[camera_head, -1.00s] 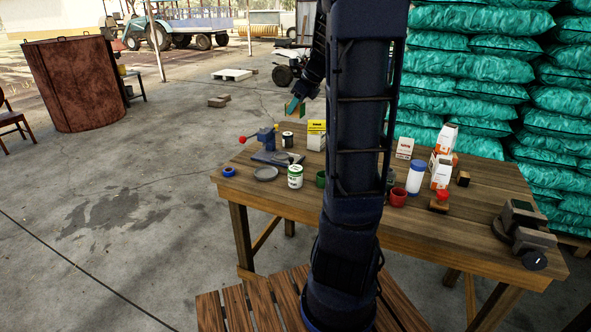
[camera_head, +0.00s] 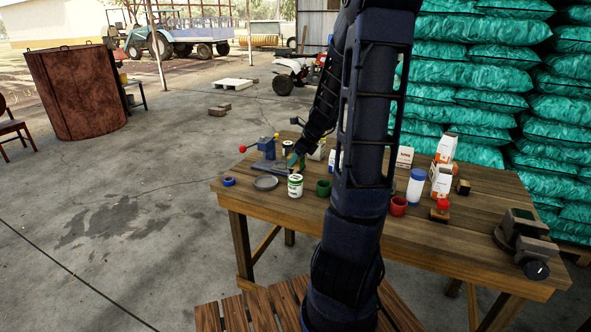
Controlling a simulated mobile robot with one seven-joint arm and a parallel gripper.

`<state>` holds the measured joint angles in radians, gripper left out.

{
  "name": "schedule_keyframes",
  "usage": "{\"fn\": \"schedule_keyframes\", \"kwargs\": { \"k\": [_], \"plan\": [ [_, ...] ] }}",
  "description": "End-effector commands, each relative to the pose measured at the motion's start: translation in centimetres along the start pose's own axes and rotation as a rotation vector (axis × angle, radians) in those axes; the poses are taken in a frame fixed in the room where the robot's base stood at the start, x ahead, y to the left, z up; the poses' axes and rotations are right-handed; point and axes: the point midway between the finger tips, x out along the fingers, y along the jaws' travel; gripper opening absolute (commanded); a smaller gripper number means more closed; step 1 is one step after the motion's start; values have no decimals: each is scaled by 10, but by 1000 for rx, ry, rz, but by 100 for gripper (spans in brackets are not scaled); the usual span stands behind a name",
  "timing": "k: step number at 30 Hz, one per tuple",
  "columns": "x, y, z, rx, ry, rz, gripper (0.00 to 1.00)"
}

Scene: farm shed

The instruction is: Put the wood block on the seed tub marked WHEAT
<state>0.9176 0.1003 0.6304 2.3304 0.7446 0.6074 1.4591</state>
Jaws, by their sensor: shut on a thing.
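My gripper (camera_head: 294,162) is at the left part of the table, low among the tubs, with green fingers. It is shut on a small brownish thing that looks like the wood block, mostly hidden by the fingers. A white tub with a green label (camera_head: 295,187) stands just in front of and below the gripper. Another small tub with a dark label (camera_head: 288,147) stands behind, close to the gripper. The word WHEAT is too small to read on either tub. I cannot tell whether the held thing touches a tub.
Near the gripper are a blue vise (camera_head: 267,150), a grey dish (camera_head: 265,183), blue tape (camera_head: 229,181) and a green cup (camera_head: 323,187). A red cup (camera_head: 398,206), a white bottle (camera_head: 415,187), cartons (camera_head: 441,181) and a small dark-and-tan block (camera_head: 462,187) stand right of my arm.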

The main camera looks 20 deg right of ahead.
Motion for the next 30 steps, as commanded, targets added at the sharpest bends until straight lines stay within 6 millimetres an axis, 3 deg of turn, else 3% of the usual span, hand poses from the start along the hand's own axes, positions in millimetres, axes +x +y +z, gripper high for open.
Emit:
{"fn": "schedule_keyframes", "kwargs": {
  "k": [15,29,30],
  "plan": [
    [36,0,-20,1,0,1,15],
    [40,0,-23,0,0,0,15],
    [40,0,-23,0,0,0,44]
  ]
}}
